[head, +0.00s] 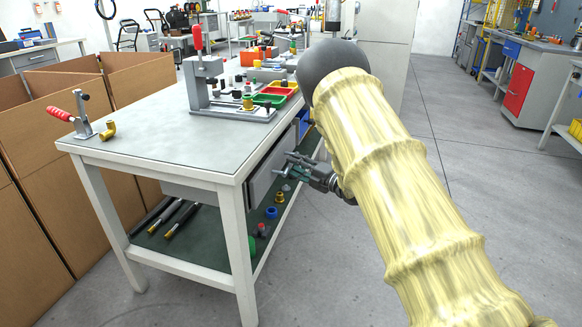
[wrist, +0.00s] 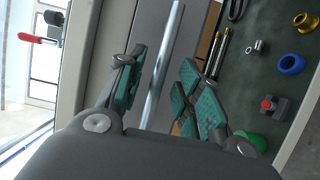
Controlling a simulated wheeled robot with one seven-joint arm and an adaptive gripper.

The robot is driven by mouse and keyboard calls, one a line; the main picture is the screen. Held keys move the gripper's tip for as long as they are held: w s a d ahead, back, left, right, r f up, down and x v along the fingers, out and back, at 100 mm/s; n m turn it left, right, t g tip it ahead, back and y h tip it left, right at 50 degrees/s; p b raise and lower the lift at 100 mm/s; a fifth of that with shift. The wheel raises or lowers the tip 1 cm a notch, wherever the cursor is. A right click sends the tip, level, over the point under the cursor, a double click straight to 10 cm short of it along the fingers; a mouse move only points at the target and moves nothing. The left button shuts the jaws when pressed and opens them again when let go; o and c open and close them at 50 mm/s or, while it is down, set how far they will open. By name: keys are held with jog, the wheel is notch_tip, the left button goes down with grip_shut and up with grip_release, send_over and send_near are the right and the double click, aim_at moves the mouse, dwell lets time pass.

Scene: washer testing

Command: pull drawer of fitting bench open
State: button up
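The fitting bench (head: 150,150) has a grey top on a white frame. Its grey drawer (head: 268,168) sits under the top on the side facing my gripper; its front looks about flush with the bench edge. My gripper (head: 291,162) is in front of the drawer face, with the arm coming from the right. In the wrist view, a silver bar handle (wrist: 165,65) runs lengthwise between the two green-padded fingers of my gripper (wrist: 165,90). The fingers are apart, with a visible gap on each side of the bar. The handle is hard to make out in the head view.
A lower shelf (head: 190,238) holds rods and small fittings, including a blue ring (wrist: 291,64). A toggle clamp (head: 83,117) and a press (head: 205,85) stand on the bench top. Cardboard boxes (head: 40,130) line the left. Floor to the right is clear.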

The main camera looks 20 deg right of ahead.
jog(key=shift+x, duration=1.3)
grip_shut()
